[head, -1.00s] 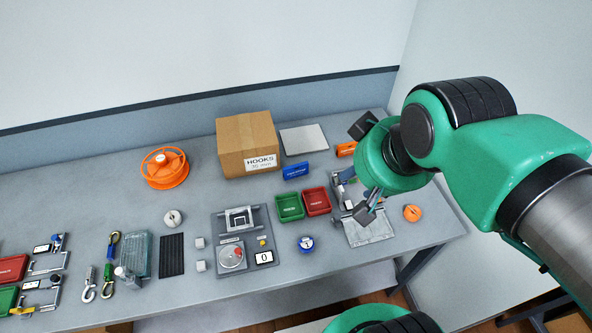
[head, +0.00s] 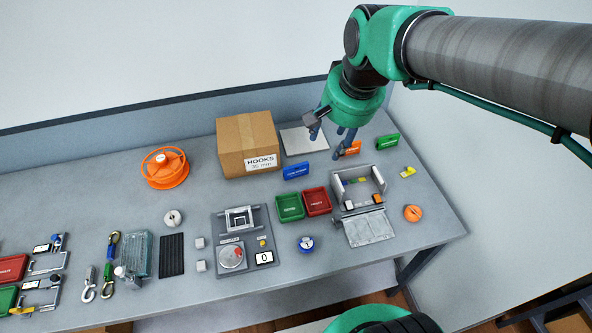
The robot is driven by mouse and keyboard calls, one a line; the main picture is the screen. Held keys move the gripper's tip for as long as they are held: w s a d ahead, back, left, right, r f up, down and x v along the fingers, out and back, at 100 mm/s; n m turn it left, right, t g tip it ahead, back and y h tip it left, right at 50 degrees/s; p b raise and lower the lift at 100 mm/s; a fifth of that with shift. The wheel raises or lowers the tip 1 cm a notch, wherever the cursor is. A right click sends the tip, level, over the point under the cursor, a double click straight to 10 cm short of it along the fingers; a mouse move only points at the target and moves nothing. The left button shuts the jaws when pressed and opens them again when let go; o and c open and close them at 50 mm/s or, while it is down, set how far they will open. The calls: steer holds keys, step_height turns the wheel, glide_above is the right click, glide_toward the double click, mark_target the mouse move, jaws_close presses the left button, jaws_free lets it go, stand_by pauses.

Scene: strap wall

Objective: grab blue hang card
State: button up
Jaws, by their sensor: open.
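The blue hang card (head: 296,171) stands on the bench in front of the cardboard box's right side, with light lettering on its face. My gripper (head: 327,142) is open and empty, fingers pointing down, above the bench to the right of and behind the blue card. It is apart from the card. An orange card (head: 351,149) stands close to my right-hand finger and is partly covered by it. A green card (head: 387,142) stands further right.
The cardboard box (head: 246,143) stands left of the blue card, and a flat grey plate (head: 303,141) lies behind it. Green (head: 289,207) and red (head: 316,201) trays lie in front. A grey fixture (head: 360,190) stands at right. An orange spool (head: 165,168) is at left.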

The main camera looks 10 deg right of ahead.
steer(key=w+f+m+g, duration=0.2)
steer(key=w+f+m, duration=0.4)
steer(key=w+f, duration=0.6)
steer(key=m+g+y, duration=0.1)
steer(key=m+g, duration=0.1)
steer(key=m, duration=0.3)
glide_toward(298, 166)
steer(key=r, duration=0.1)
steer(key=shift+s+d+r, duration=0.1)
steer(key=shift+s+d, duration=0.05)
steer(key=f, duration=0.2)
steer(key=f+b, duration=0.1)
steer(key=f, duration=0.2)
steer(key=a+f, duration=0.1)
steer(key=f, duration=0.1)
steer(key=shift+s+f+b, duration=0.1)
steer(key=shift+f+b, duration=0.1)
steer(key=shift+b, duration=0.2)
steer(key=shift+a+f, duration=0.15)
steer(key=shift+f, duration=0.4)
steer(key=shift+f, duration=0.1)
steer(key=shift+a+f+b, duration=0.25)
steer(key=shift+f+b, duration=0.15)
steer(key=shift+f, duration=0.85)
steer(key=shift+a+f+b, duration=0.25)
steer(key=shift+f+b, duration=0.15)
steer(key=shift+f, duration=0.8)
